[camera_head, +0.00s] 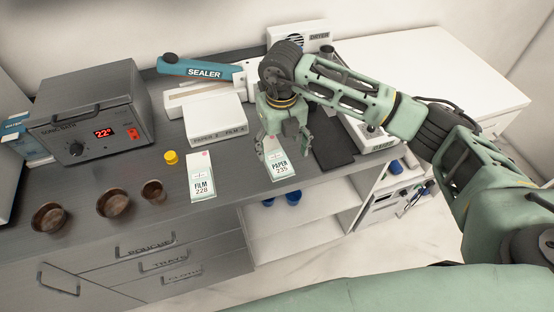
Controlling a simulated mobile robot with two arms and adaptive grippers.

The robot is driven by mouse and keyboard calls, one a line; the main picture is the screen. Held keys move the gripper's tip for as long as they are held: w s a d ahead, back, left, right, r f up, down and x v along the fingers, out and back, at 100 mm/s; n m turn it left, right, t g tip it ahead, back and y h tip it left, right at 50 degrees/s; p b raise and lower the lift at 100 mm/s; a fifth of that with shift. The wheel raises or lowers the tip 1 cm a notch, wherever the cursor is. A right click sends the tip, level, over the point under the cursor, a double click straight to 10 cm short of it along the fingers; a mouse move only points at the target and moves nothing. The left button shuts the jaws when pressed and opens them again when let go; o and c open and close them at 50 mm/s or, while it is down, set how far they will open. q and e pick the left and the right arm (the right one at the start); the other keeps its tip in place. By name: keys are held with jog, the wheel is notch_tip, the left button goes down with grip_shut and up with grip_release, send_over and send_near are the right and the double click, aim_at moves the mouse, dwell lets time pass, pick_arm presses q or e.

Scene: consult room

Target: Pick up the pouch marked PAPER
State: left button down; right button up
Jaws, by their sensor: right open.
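The pouch marked PAPER (280,171) lies flat near the front edge of the grey counter, with "PAPER 235" readable on it. My right gripper (283,153) is open and points down over the far end of this pouch, hiding part of it. I cannot tell whether the fingers touch the pouch. A similar pouch marked FILM (201,184), with "FILM 228" on it, lies to the left. My left gripper is not in view.
A white box (215,122) and the blue-handled sealer (200,71) stand behind the pouches. A dark mat (333,147) lies right of the gripper. Several brown bowls (113,203), a yellow cap (171,157) and a sonic bath (90,112) are at left.

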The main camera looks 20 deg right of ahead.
aim_at(280, 166)
jog(key=f+p, duration=0.1)
jog(key=f, duration=0.1)
jog(key=f+p, duration=0.1)
jog(key=f, duration=0.1)
jog(key=f+p, duration=0.1)
jog(key=f, duration=0.1)
jog(key=shift+s+a+f, duration=0.1)
jog(key=shift+s, duration=0.15)
jog(key=shift+f, duration=0.25)
jog(key=c, duration=1.1)
